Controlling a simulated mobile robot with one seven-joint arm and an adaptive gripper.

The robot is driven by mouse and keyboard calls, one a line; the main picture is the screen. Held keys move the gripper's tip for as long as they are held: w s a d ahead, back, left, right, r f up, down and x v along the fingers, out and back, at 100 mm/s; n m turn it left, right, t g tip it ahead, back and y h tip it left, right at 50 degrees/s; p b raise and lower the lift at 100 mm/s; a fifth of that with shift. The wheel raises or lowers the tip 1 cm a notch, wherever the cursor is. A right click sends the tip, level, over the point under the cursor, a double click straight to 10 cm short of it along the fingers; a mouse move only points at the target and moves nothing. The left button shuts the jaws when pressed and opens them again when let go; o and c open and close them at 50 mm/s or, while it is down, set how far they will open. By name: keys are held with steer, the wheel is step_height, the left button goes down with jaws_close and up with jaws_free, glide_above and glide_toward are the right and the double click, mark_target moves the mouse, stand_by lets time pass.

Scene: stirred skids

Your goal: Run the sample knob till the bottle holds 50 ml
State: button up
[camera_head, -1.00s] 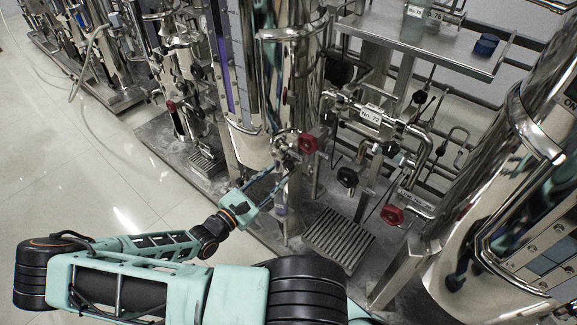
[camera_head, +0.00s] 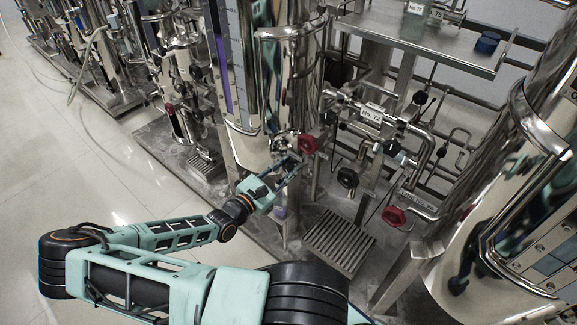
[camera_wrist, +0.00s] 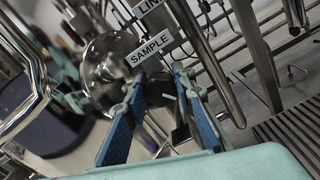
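The sample knob (camera_wrist: 160,92) is dark with a white mark and sits below a white "SAMPLE" label (camera_wrist: 150,48) in the wrist view. My gripper (camera_wrist: 160,78) is open, its blue-padded fingers standing on either side of the knob; I cannot tell whether they touch it. In the head view my gripper (camera_head: 290,164) reaches to the valve area at the front of the tall steel column (camera_head: 243,150), hiding the knob. A small pale violet object (camera_head: 281,212) shows below the gripper; I cannot tell whether it is the bottle. No liquid level is readable.
Red knobs (camera_head: 308,144) and (camera_head: 394,216) and a black knob (camera_head: 347,177) are on pipes to the right. A slotted drain grate (camera_head: 339,240) lies below. A shelf (camera_head: 440,45) holds a greenish bottle (camera_head: 413,25) and a blue cup (camera_head: 487,43). Open floor lies left.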

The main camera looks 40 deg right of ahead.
jaws_close()
steer(key=shift+r+n+p, duration=0.2)
steer(key=shift+n+p, duration=0.1)
steer(key=shift+p, duration=0.25)
steer(key=shift+f+n+p, duration=0.2)
steer(key=shift+n+p, duration=0.15)
steer(key=shift+n, duration=0.05)
steer(key=o, duration=0.7)
jaws_free()
steer(key=shift+a, duration=0.1)
steer(key=a, duration=0.8)
steer(key=s+a, duration=0.1)
steer(key=a, duration=0.3)
steer(key=shift+d, duration=0.1)
